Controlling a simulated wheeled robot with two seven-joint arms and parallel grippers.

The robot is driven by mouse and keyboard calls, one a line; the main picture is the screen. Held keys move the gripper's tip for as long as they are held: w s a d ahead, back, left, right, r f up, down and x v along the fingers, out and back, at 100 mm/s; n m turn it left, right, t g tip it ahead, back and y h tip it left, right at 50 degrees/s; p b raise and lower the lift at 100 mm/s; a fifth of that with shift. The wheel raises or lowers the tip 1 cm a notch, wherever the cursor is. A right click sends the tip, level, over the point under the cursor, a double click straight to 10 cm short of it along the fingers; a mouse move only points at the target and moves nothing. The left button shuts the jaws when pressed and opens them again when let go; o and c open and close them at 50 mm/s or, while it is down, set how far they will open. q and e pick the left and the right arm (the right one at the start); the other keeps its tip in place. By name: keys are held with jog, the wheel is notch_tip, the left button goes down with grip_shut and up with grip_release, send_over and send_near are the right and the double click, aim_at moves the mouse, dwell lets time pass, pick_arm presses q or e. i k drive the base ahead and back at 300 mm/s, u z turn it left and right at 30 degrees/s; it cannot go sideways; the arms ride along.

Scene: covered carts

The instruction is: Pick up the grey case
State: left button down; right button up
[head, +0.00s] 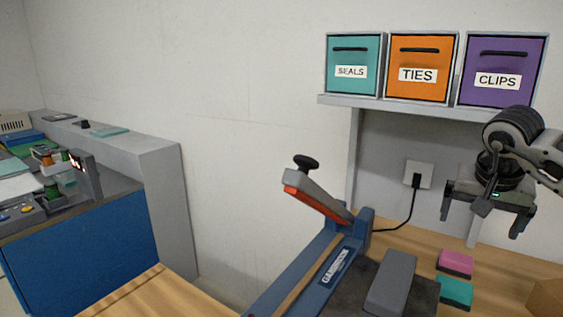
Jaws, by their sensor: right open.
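A grey case (391,283), a long block with rounded edges, lies on a dark mat (424,297) on the wooden bench. Its near end runs close to the bottom edge of the head view. My right gripper (480,223) is open and empty. It hangs in the air at the right, above and to the right of the case, with its fingers pointing down. My left gripper is not in view.
A blue sealing machine (322,262) with a raised red-edged arm (318,198) stands just left of the case. Pink (455,262) and teal (456,292) blocks lie to its right. A shelf (408,105) with labelled bins is above. A blue-sided cart (85,255) stands left.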

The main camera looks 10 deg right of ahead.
aim_at(387, 296)
jog(key=k, duration=1)
